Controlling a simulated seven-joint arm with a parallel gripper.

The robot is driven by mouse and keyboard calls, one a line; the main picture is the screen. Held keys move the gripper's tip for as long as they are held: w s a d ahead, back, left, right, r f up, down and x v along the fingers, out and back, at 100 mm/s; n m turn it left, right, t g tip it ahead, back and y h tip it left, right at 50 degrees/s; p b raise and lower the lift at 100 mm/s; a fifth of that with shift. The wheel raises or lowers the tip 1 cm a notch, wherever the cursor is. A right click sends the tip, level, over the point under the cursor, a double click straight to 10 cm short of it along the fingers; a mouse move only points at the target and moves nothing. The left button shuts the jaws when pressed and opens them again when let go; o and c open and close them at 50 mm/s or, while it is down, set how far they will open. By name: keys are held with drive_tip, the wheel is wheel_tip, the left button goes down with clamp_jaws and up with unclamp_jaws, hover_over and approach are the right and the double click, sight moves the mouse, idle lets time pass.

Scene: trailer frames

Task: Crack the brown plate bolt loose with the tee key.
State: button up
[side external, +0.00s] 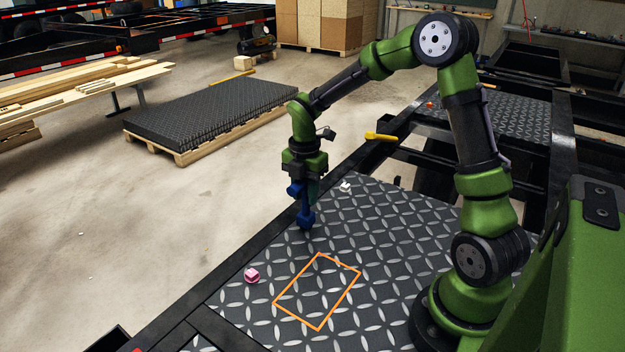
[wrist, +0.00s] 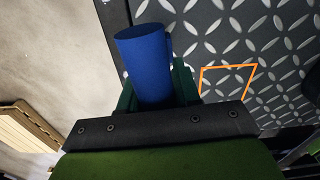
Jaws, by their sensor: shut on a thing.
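My gripper (side external: 304,184) is shut on the blue tee key (side external: 306,216), above the far left part of the dark tread plate (side external: 390,215). The key hangs roughly upright below the fingers, its thick lower end down at or just above the plate; I cannot tell if it touches. In the wrist view the key (wrist: 146,62) is a blue cylinder between the green fingers (wrist: 183,82). No brown bolt shows in either view; anything under the key's end is hidden. A pink bolt (side external: 252,275) and a white bolt (side external: 346,187) stand apart on the plate.
An orange outlined area (side external: 290,319) on the plate is empty; it also shows in the wrist view (wrist: 228,67). A yellow-handled thing (side external: 381,137) lies on the frame behind. The plate's left edge borders a black frame rail (side external: 240,257), with open floor beyond.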

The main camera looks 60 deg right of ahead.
drive_tip(key=shift+r, duration=2.2)
drive_tip(key=m, duration=0.2)
drive_tip(key=shift+s+m, duration=0.15)
drive_tip(key=shift+m, duration=0.15)
drive_tip(key=m, duration=0.2)
drive_tip(key=a+m, duration=0.1)
drive_tip(key=m, duration=0.1)
drive_tip(key=shift+s+r, duration=0.25)
drive_tip(key=s+a+r+m, duration=0.2)
drive_tip(key=a+r+m, duration=0.3)
drive_tip(key=a+m, duration=0.3)
drive_tip(key=m, duration=0.4)
drive_tip(key=shift+s+r, duration=0.2)
drive_tip(key=shift+r, duration=0.15)
drive_tip(key=shift+d, duration=0.1)
